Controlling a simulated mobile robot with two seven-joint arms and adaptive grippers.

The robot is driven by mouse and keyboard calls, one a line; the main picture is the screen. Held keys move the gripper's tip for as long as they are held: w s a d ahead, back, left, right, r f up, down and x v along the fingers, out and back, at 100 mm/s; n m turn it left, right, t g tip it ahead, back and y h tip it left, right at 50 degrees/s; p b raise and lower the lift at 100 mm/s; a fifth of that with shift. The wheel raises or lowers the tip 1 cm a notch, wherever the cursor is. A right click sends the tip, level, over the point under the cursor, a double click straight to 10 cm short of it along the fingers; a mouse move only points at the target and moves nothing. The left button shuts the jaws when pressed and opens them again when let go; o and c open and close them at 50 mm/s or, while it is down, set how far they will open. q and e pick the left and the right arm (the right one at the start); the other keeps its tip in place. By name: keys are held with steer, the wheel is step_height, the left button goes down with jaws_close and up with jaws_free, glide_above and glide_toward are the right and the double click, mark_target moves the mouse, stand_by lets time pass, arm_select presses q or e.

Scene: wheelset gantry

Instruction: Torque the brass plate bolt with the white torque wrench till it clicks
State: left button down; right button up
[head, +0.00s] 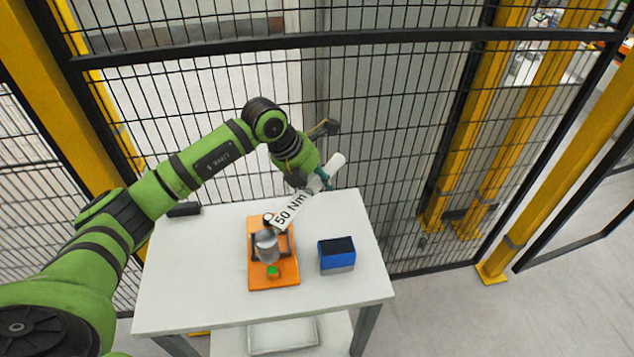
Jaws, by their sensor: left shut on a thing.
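The white torque wrench (293,207), marked "50 Nm", slants from upper right to lower left above the table. My left gripper (316,181) is shut on it near its handle end. I cannot make out the brass plate bolt clearly. My right gripper is not in view.
The fixture is on a white table (210,290). A blue and grey box (337,254) stands right of the fixture. A small black object (184,209) lies at the table's back left. A black mesh fence (400,150) rises behind the table. The front left of the tabletop is clear.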

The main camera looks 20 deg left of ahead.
arm_select(q)
step_height(320, 180, up, 2)
steer(key=shift+r+p, duration=0.25)
steer(key=shift+p, duration=0.35)
steer(key=s+d, duration=0.3)
steer(key=s, duration=0.6)
steer(key=shift+s+d, duration=0.25)
